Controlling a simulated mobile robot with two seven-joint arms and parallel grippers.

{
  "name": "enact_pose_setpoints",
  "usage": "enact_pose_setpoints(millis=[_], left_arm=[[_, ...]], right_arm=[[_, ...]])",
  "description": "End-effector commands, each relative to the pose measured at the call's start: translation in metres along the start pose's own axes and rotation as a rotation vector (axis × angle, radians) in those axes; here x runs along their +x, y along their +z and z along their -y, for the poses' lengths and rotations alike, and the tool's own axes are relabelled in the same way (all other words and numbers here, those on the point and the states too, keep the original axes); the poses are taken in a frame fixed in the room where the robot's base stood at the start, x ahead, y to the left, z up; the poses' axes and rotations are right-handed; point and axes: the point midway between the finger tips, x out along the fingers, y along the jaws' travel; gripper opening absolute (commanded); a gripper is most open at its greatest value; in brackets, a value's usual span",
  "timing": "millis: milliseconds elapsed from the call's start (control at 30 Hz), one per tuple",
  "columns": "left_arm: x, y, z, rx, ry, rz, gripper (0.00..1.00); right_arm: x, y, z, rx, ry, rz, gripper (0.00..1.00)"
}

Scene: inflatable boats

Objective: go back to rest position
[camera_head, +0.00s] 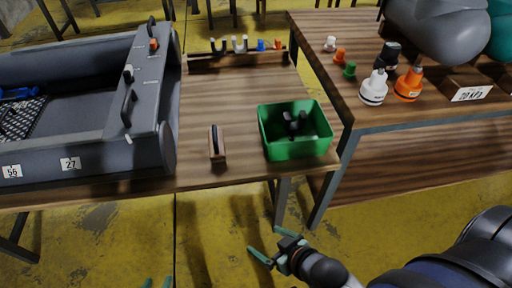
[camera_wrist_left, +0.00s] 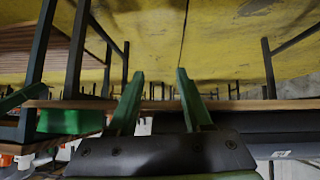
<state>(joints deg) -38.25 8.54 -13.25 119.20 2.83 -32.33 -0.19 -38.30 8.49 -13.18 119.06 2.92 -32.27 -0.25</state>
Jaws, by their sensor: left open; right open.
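My left gripper (camera_head: 157,283) shows only as two green fingertips at the bottom edge of the head view, in front of the table. In the left wrist view my left gripper (camera_wrist_left: 160,75) has its green fingers apart with nothing between them. My right gripper (camera_head: 272,246) is open and empty over the yellow floor, below the table's front edge and the green box. Both grippers are clear of the table objects in the head view.
The wooden table (camera_head: 215,105) bears a grey inflatable boat (camera_head: 150,95), a small brush-like block (camera_head: 217,144), a green box (camera_head: 296,148) holding dark parts, and a rack (camera_head: 235,60). A second table (camera_head: 400,116) at right bears valves (camera_head: 374,88).

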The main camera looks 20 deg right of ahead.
Motion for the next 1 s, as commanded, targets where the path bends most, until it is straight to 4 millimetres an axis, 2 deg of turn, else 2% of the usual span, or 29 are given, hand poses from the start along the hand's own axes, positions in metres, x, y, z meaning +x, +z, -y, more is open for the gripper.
enact_pose_setpoints(millis=[233,533,700,1000], left_arm=[[-0.045,-0.050,0.001,-0.002,-0.015,-0.015,0.50],[-0.093,-0.088,0.008,-0.016,-0.048,-0.007,0.50],[-0.107,-0.095,0.011,-0.024,-0.062,-0.005,0.50],[-0.107,-0.092,0.012,-0.026,-0.064,-0.003,0.50]], right_arm=[[-0.043,-0.042,-0.002,0.008,0.018,-0.001,1.00],[-0.094,-0.088,-0.005,0.016,0.043,-0.007,1.00],[-0.108,-0.096,-0.010,0.020,0.060,-0.005,1.00],[-0.108,-0.091,-0.011,0.024,0.062,-0.001,1.00]])
